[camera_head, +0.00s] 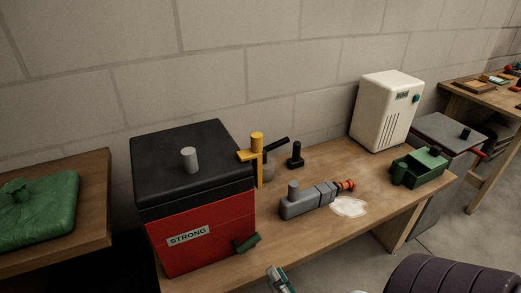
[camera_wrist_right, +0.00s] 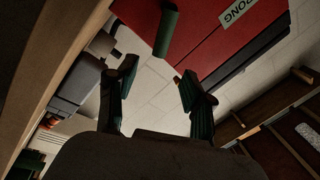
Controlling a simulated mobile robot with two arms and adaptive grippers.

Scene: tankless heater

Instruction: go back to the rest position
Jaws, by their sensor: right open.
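My right gripper (camera_head: 280,279) shows at the bottom edge in the head view, in front of the bench and below the red box (camera_head: 205,235). In the right wrist view its two fingers (camera_wrist_right: 156,78) stand apart with nothing between them. The red box, with a black lid and a "STRONG" label, is beyond the fingers. Its green handle (camera_head: 246,243) also shows in the wrist view (camera_wrist_right: 166,32), ahead of the fingertips and apart from them. My left gripper is in neither view.
A dark ribbed cylinder (camera_head: 455,277) stands at lower right. A green bag (camera_head: 40,210) lies on the left table.

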